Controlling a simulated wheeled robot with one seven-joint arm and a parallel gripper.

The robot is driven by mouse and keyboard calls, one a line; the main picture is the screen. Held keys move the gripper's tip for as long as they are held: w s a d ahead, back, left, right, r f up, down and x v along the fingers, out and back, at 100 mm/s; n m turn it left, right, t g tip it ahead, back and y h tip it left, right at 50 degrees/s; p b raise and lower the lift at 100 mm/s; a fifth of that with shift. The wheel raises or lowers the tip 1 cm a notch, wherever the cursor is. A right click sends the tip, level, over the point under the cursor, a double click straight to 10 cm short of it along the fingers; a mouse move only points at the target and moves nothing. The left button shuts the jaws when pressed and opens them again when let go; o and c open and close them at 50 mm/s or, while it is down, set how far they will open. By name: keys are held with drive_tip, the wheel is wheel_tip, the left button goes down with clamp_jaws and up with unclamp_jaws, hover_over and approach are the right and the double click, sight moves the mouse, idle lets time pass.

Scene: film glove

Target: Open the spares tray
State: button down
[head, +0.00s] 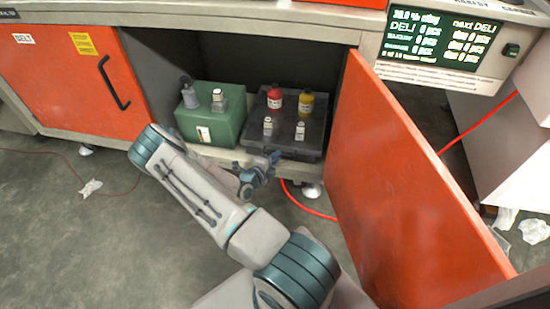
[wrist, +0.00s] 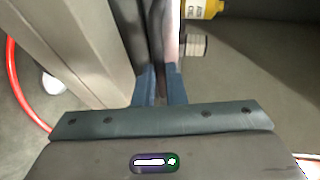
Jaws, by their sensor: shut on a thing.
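A dark grey tray (head: 296,145) sits inside the open cabinet, right of a green box. It could be the spares tray; I read no label on it. It carries a red bottle (head: 275,98), a yellow bottle (head: 306,102) and two small clear jars. My gripper (head: 272,158) is at the tray's front edge in the head view. In the wrist view my blue fingers (wrist: 160,88) are closed on a thin dark edge that looks like the tray's front. The yellow bottle (wrist: 200,9) and a jar lie beyond. The fingers hide the exact grip.
The green box (head: 212,123) holds a grey bottle (head: 188,92) and a jar on top. An orange door (head: 405,190) stands open on the right. A closed orange door (head: 60,75) is at the left. A red hose (head: 305,205) lies on the floor. Free floor is in front.

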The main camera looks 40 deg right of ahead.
drive_tip(key=s+a+p, duration=0.6)
drive_tip(key=s+a, duration=1.2)
drive_tip(key=a, duration=0.3)
drive_tip(key=shift+s+a, duration=0.25)
drive_tip(key=shift+a, duration=0.05)
drive_tip(key=c, duration=1.5)
unclamp_jaws()
drive_tip(key=shift+a, duration=0.1)
drive_tip(key=p+v, duration=0.2)
drive_tip(key=v, duration=1.1)
drive_tip(key=shift+a+r, duration=0.1)
drive_tip(key=shift+a, duration=0.2)
